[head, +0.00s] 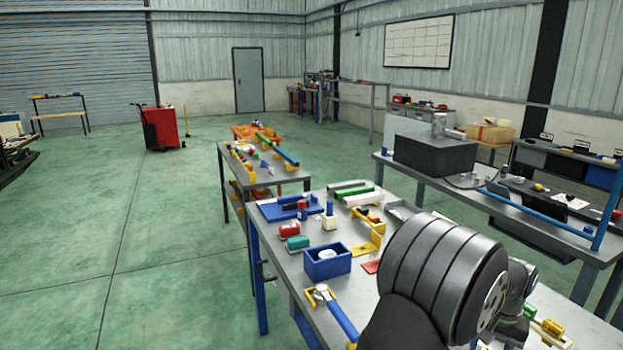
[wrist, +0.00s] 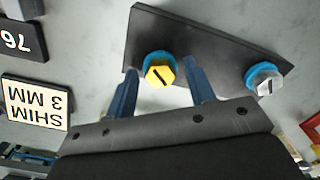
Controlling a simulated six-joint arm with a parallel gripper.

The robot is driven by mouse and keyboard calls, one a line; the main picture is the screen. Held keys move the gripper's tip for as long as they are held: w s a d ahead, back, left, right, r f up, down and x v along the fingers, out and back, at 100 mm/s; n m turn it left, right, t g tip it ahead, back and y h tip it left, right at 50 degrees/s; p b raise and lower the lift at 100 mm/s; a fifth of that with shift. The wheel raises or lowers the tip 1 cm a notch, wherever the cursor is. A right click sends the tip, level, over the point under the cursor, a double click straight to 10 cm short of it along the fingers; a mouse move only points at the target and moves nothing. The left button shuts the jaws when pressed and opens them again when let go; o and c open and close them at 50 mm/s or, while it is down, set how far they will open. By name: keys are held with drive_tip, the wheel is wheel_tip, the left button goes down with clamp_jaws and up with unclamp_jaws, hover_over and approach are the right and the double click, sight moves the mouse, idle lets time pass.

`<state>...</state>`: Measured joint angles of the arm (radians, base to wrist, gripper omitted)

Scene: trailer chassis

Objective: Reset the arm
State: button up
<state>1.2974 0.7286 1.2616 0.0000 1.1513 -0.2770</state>
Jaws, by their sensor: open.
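My gripper (wrist: 160,92) shows in the wrist view with its two blue fingers apart. A yellow hex bolt head (wrist: 160,72) with a dark slot and a blue ring under it appears between the fingertips. I cannot tell whether the fingers touch it. The bolt sits on a dark plate (wrist: 205,45). A silver hex bolt (wrist: 265,78) with a blue ring sits at the plate's right end. In the head view my own arm covers the lower right of the table, and the gripper is hidden there.
In the wrist view a "SHIM 3 MM" label (wrist: 37,102) and a dark "76" tag (wrist: 20,40) lie to the left. In the head view the workbench (head: 290,262) holds a blue box (head: 328,265), a hammer (head: 337,315) and several small parts. Green floor lies open to the left.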

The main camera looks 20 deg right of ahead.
drive_tip(key=shift+m, duration=1.6)
drive_tip(key=n, duration=0.4)
drive_tip(key=shift+n, duration=2.8)
